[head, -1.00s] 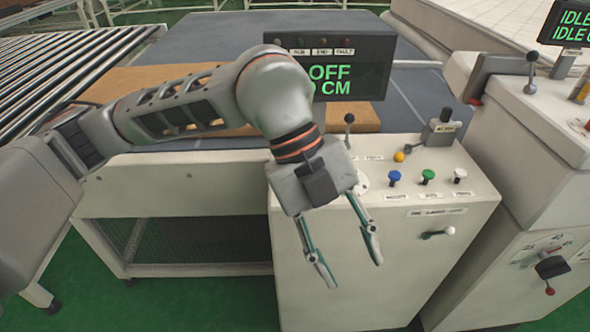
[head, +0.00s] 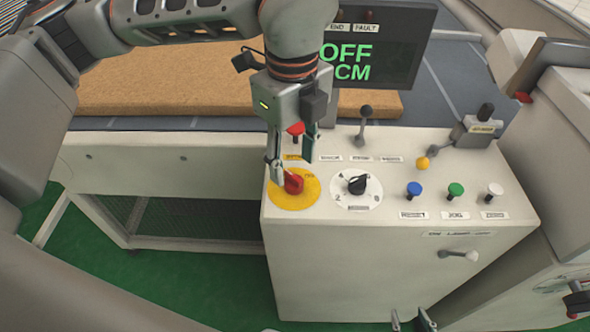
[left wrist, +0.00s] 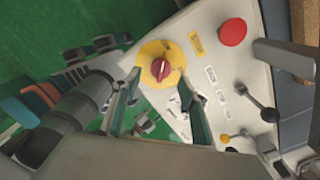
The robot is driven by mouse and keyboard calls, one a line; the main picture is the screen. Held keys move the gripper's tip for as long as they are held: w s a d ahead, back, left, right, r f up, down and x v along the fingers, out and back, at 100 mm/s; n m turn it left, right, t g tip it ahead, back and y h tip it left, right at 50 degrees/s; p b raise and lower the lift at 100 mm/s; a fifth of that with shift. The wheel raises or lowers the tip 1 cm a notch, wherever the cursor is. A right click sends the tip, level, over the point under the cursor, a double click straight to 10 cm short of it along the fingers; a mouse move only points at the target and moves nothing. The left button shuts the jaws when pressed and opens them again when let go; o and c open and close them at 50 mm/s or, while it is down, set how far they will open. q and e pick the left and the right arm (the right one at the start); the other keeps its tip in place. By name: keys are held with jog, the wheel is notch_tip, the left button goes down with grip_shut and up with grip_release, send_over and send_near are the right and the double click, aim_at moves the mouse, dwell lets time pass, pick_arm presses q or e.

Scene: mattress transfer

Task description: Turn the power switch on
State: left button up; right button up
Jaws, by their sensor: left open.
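The power switch is a red rotary knob (head: 293,184) on a round yellow plate (head: 309,197), at the left front of the white control cabinet's top. My left gripper (head: 291,172) points down over it, open. In the left wrist view the red knob (left wrist: 161,69) lies between the two spread fingertips (left wrist: 160,80), with no clear contact. The dark display (head: 385,45) shows green "OFF" and "CM", partly hidden by my left arm. My right gripper (head: 412,322) only shows its fingertips, apart, at the bottom edge by the cabinet front.
A black selector knob (head: 357,184) on a white dial is just right of the switch. A red button (left wrist: 232,32) and a black-knobbed lever (head: 363,125) stand behind. Blue (head: 414,188), green (head: 456,189) and white buttons are at the right. A brown mattress slab (head: 170,85) lies behind.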

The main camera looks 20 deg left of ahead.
aim_at(294, 176)
pick_arm(q)
jog(key=shift+w+f, duration=0.1)
jog(key=shift+f, duration=2.35)
jog(key=c, duration=1.1)
